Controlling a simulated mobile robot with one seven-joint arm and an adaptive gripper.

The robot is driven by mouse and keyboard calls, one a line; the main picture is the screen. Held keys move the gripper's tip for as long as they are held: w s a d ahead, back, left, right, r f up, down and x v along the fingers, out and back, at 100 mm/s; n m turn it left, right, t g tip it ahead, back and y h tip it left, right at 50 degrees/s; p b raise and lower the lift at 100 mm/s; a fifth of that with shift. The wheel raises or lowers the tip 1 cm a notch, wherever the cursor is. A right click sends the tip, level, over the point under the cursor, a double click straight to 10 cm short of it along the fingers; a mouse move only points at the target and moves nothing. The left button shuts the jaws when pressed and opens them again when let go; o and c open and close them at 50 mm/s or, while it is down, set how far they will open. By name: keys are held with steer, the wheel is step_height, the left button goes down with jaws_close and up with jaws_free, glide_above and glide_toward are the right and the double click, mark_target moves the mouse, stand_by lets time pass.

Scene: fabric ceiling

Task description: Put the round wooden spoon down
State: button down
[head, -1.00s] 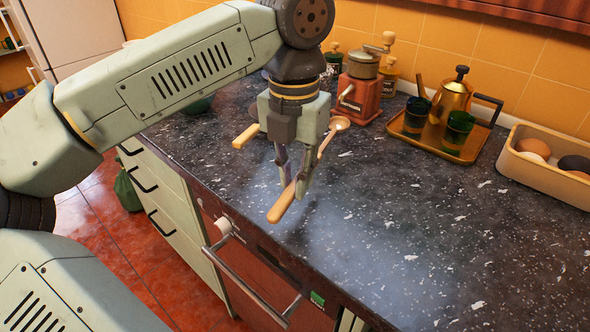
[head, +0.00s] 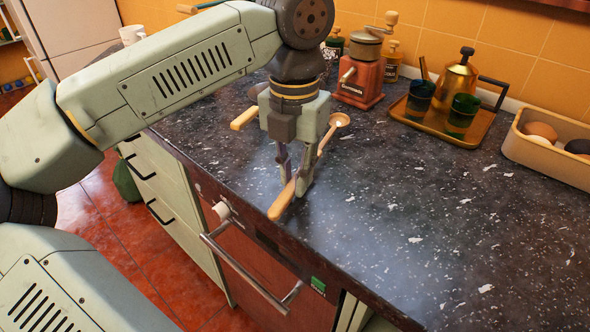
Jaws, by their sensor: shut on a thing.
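My gripper (head: 293,188) is shut on the round wooden spoon. The spoon's light wooden handle (head: 283,202) sticks out below the fingers towards the front. Its round bowl (head: 341,119) shows to the right of the gripper, further back and higher in the picture. The middle of the spoon is partly hidden by the fingers. The spoon is over the dark speckled countertop (head: 420,215), near its front edge. I cannot tell whether it touches the surface.
Another wooden handle (head: 244,118) shows just left of my gripper; what it belongs to is mostly hidden. A red grinder (head: 361,79) stands behind. A gold tray (head: 448,126) holds a kettle and dark green cups. An egg box (head: 550,149) is at the right. The front right counter is clear.

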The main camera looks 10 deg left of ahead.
steer(key=shift+f+b, duration=0.75)
steer(key=shift+f, duration=0.25)
steer(key=c, duration=1.4)
jaws_free()
steer(key=shift+c, duration=0.2)
steer(key=o, duration=0.6)
steer(key=shift+r, duration=0.15)
steer(key=shift+r+p, duration=3.15)
steer(key=shift+r, duration=1.25)
